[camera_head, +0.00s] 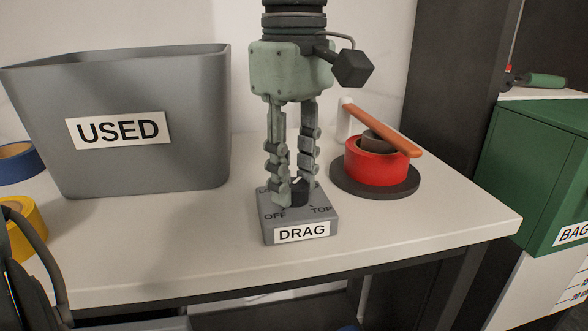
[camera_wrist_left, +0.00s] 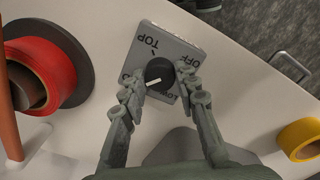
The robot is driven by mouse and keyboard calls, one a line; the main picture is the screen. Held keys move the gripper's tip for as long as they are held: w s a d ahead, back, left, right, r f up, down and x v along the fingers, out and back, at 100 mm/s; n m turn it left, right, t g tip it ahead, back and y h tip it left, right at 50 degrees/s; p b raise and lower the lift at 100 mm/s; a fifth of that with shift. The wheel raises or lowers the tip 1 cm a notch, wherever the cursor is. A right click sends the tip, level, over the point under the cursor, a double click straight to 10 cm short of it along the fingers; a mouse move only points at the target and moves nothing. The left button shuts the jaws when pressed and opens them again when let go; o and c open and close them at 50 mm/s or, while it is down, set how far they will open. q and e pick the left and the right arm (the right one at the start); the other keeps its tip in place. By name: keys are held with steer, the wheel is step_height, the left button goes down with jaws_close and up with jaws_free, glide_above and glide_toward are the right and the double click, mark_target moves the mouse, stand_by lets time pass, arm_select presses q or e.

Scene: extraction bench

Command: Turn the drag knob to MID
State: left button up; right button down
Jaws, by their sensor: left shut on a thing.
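The grey DRAG box (camera_head: 302,233) sits near the bench's front edge, with OFF and TOP legible on its top in the head view. Its black drag knob (camera_head: 299,193) is partly covered by my left gripper (camera_head: 293,188), which points straight down and is shut on the knob. In the left wrist view the knob (camera_wrist_left: 158,70) lies between the fingertips of my left gripper (camera_wrist_left: 160,88). A white pointer line shows on it, slanting toward the left finger. TOP, OFF and part of LOW show around it; I cannot read MID. My right gripper is not in view.
A grey USED bin (camera_head: 150,165) stands left of the box. Red tape (camera_head: 375,168) on a dark round base, with an orange bar above, stands to the right. Yellow tape (camera_head: 28,228) and blue tape (camera_head: 20,163) lie far left. A green cabinet (camera_head: 540,160) is at right.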

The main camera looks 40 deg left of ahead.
mark_target(294, 183)
arm_select(q)
steer(key=shift+m, duration=0.5)
steer(key=o, duration=1.2)
steer(key=shift+c, duration=0.2)
step_height(294, 183, up, 12)
